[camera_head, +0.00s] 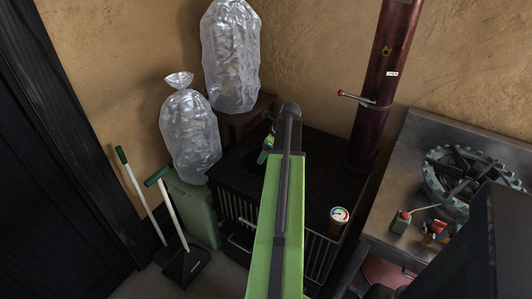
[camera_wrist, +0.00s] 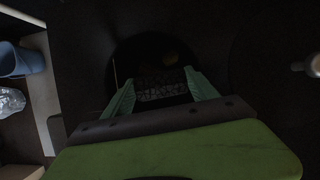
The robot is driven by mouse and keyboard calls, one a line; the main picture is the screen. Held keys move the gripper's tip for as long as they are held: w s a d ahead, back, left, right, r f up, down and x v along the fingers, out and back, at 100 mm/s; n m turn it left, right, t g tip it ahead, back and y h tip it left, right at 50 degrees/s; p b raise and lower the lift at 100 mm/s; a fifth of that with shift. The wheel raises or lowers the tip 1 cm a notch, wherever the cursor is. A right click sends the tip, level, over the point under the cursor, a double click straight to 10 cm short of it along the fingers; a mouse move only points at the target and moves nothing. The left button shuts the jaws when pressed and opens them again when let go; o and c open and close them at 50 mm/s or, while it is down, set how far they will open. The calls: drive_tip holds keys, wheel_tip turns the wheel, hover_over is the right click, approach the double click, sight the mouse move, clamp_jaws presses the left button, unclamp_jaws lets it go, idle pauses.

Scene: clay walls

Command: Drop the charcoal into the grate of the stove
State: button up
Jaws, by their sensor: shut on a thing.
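The black stove (camera_head: 325,165) stands in the corner with a dark red flue pipe (camera_head: 385,75) at its back right. My gripper (camera_head: 265,152) is low over the left part of the stove top, partly hidden by my green arm. In the wrist view, my gripper (camera_wrist: 160,82) has its green fingers on both sides of a dark, rough piece of charcoal (camera_wrist: 160,91), shut on it. A round dark opening (camera_wrist: 150,48) in the stove top lies beneath and beyond the fingers. The grate inside is too dark to make out.
A gauge (camera_head: 339,214) sits at the stove's right front. A metal bench (camera_head: 420,135) with a burner ring (camera_head: 440,185) stands to the right. Clear bags (camera_head: 190,135), a green bin (camera_head: 192,205) and a dustpan (camera_head: 187,265) are on the left.

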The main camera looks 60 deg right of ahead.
drive_tip(key=o, duration=1.4)
drive_tip(key=shift+o, duration=0.2)
drive_tip(key=shift+r, duration=0.15)
drive_tip(key=p+v, duration=1.6)
drive_tip(key=v, duration=0.1)
drive_tip(key=shift+r+p, duration=0.3)
drive_tip(key=shift+r, duration=0.1)
